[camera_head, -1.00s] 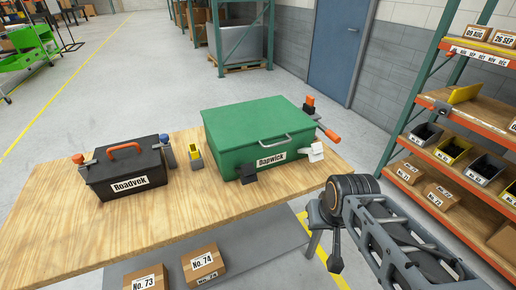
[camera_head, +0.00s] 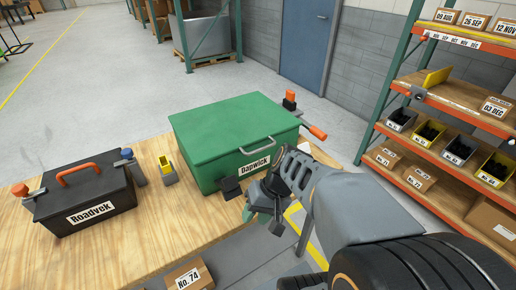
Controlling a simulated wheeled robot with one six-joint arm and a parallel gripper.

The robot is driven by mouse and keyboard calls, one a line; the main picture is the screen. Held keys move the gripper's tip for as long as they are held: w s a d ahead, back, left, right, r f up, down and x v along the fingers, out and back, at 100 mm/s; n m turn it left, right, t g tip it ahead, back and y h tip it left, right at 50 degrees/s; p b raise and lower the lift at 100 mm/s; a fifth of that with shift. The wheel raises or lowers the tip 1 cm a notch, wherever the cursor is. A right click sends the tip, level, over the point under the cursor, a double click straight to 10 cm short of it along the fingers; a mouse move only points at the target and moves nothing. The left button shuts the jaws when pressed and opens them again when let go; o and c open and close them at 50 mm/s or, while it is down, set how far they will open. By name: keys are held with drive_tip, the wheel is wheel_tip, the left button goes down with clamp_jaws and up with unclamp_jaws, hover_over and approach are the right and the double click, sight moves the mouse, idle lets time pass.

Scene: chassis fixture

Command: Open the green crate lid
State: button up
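The green crate (camera_head: 205,163) stands on the wooden table, with its green lid (camera_head: 230,122) shut. A metal bar handle (camera_head: 257,145) sits at the lid's front edge, above a label reading "Bapwick" (camera_head: 255,163). A black block (camera_head: 230,187) is at the crate's front. My gripper (camera_head: 262,214) is at the crate's front right corner, below the handle and close to the black block. Whether it touches anything is unclear. My arm hides the crate's right front corner and the white part there. The finger gap is too small and dark to judge.
A black case labelled "Roadvek" (camera_head: 100,205) with an orange handle is at the left. A yellow-and-grey block (camera_head: 167,170) stands between case and crate. An orange-handled lever (camera_head: 317,132) and an orange-topped post (camera_head: 290,98) are at the crate's right. Shelving (camera_head: 455,110) stands at the right.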

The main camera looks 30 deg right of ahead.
drive_tip(key=w+d+m+t+y+b, duration=0.1)
drive_tip(key=w+d+m+t+y, duration=0.15)
drive_tip(key=y, duration=0.25)
drive_tip(key=m+t+b, duration=0.2)
drive_tip(key=m+t, duration=0.4)
drive_tip(key=t, duration=0.9)
approach(264, 149)
drive_tip(key=shift+g+h, duration=0.35)
drive_tip(key=shift+h, duration=0.15)
drive_tip(key=x, duration=0.3)
drive_tip(key=p+x, duration=0.1)
drive_tip(key=x, duration=0.3)
drive_tip(key=p+x, duration=0.1)
drive_tip(key=x, duration=0.2)
drive_tip(key=shift+w+a+r, duration=0.1)
drive_tip(key=shift+a+r, duration=0.1)
drive_tip(key=shift+r, duration=0.15)
drive_tip(key=shift+c, duration=0.3)
clamp_jaws()
drive_tip(key=shift+r+p, duration=0.1)
drive_tip(key=shift+p, duration=0.2)
